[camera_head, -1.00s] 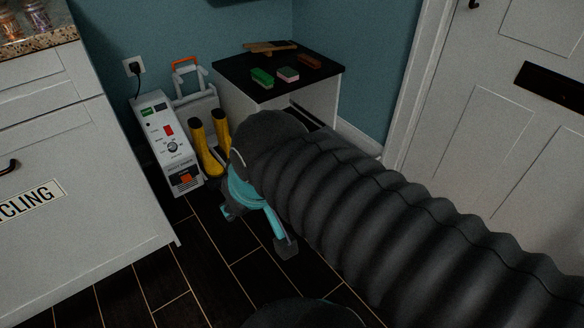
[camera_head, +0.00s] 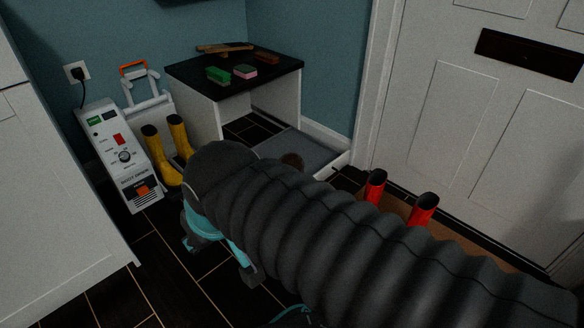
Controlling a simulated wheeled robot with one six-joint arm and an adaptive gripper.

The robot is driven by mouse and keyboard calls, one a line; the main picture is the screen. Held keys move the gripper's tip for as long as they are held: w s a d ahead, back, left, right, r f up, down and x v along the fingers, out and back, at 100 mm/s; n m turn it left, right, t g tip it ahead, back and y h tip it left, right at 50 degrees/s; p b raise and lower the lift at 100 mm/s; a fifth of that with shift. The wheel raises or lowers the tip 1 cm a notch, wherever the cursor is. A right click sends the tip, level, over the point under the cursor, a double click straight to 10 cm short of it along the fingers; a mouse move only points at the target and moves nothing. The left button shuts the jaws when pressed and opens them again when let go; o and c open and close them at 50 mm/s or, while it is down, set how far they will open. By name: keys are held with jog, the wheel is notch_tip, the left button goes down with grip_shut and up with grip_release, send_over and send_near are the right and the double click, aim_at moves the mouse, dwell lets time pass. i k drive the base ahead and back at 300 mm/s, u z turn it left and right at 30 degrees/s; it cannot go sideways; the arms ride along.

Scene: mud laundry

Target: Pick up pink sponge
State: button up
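The pink sponge (camera_head: 244,71) lies on the black top of a low white cabinet (camera_head: 287,76) against the blue wall. It sits just right of a green sponge (camera_head: 218,75). My gripper (camera_head: 219,262) hangs at the end of my dark ribbed arm, over the floor in front of the cabinet and well below and apart from the sponge. Its teal parts show two fingers spread apart with nothing seen between them. My arm hides part of the gripper and of the floor behind it.
Wooden pieces (camera_head: 225,48) and a brown block (camera_head: 267,58) lie behind the sponges. A white machine (camera_head: 122,155) and yellow boots (camera_head: 156,155) stand left of the cabinet. Red boots (camera_head: 422,209) stand by the white door (camera_head: 450,120). A grey tray (camera_head: 290,146) lies at the cabinet's base.

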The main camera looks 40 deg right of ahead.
aim_at(246, 72)
jog(key=z, duration=0.3)
jog(key=i, duration=0.4)
jog(key=z, duration=0.85)
jog(key=i, duration=1.15)
jog(key=u, duration=0.05)
